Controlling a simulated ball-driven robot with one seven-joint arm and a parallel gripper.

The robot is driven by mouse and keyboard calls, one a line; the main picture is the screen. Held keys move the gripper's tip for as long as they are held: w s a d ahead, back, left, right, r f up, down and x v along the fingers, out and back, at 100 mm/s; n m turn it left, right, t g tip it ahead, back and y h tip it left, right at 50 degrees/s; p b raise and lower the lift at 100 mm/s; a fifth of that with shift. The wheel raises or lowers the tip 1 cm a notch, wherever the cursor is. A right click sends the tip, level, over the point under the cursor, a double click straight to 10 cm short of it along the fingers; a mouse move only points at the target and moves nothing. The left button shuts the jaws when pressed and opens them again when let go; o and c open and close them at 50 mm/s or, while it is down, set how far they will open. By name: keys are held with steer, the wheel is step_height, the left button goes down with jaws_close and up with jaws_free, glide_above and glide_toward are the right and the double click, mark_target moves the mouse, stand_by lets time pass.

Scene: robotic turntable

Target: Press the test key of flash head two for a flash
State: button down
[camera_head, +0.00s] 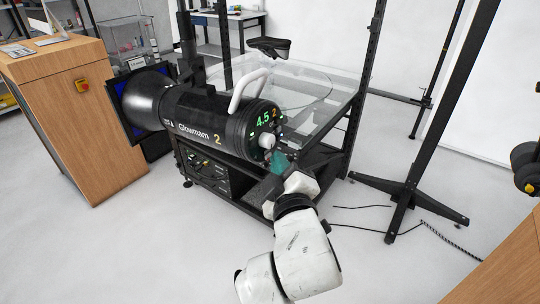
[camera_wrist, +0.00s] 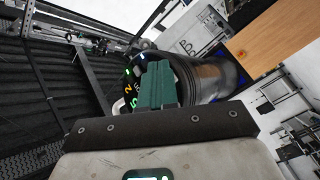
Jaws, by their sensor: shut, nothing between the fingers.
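Flash head two (camera_head: 215,118) is a black cylinder marked "Glowmam 2" with a white handle (camera_head: 247,92) on top. Its rear panel (camera_head: 262,124) shows a lit "4.5" and "2", small lit marks and a pale knob (camera_head: 267,141). I cannot pick out the test key. My gripper (camera_head: 280,158) has teal fingers, shut and empty, close to the panel's lower right edge. In the wrist view, the shut fingers (camera_wrist: 158,84) cover part of the rear panel (camera_wrist: 131,88), whose lit digits show at their left. I cannot tell whether they touch it.
A black frame with a clear round plate (camera_head: 300,88) stands behind the head. A wooden counter (camera_head: 75,110) with a red button on a yellow plate is at left. A black stand (camera_head: 410,195) with spread feet is at right. Cables lie on the open floor.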

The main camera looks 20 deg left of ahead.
steer(key=shift+s+d+r+p, duration=0.1)
steer(key=shift+s+d+p, duration=0.2)
steer(key=shift+d+p, duration=0.3)
steer(key=shift+d, duration=0.1)
steer(key=d+p, duration=0.1)
steer(key=s+d+p, duration=0.1)
steer(key=d, duration=0.1)
steer(key=d+p, duration=0.1)
steer(key=shift+s+d+r+p, duration=0.25)
steer(key=shift+s+d+p, duration=0.05)
steer(key=shift+s+p, duration=0.05)
stand_by(0.7)
